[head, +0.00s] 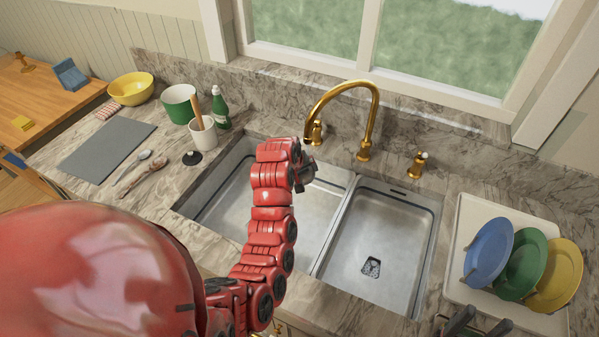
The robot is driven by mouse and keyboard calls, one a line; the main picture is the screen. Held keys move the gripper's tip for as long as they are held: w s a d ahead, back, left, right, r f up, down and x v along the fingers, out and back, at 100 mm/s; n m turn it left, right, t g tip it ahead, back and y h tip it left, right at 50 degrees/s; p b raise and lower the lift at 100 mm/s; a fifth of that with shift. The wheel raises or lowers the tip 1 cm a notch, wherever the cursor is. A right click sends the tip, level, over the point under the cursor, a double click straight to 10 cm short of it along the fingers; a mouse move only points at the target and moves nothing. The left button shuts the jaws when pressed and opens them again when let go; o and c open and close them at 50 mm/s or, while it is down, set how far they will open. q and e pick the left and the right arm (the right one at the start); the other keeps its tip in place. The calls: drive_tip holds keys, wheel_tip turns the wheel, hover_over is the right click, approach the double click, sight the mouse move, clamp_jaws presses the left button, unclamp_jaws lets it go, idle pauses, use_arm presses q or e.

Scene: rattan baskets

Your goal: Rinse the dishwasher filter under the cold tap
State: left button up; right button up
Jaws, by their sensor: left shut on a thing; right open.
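My red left arm reaches over the left sink basin (225,193), and its dark gripper (308,172) is over the basin's back right part, just in front of the left tap handle (316,130). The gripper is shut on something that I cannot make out. I cannot pick out the dishwasher filter in this view. The gold spout (374,105) arches up behind the basins, and I see no water running. The right tap handle (419,164) stands apart to the right. My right gripper (472,322) is open at the bottom edge, partly cut off.
The right basin (395,220) is empty, with a drain (371,266). A white tray (468,215) holds blue, green and yellow plates at right. At left are a grey mat (107,152), cutlery (143,174), a white cup (203,134), a green bottle (220,110) and a yellow bowl (131,88).

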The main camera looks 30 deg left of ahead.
use_arm(q)
drive_tip(key=shift+a, duration=0.1)
drive_tip(key=shift+a+b, duration=0.55)
drive_tip(key=shift+b, duration=0.1)
drive_tip(key=shift+d, duration=0.2)
drive_tip(key=shift+d, duration=0.45)
drive_tip(key=shift+s, duration=0.15)
drive_tip(key=s, duration=0.7)
drive_tip(key=shift+s+d, duration=0.15)
drive_tip(key=shift+s, duration=0.25)
idle(1.0)
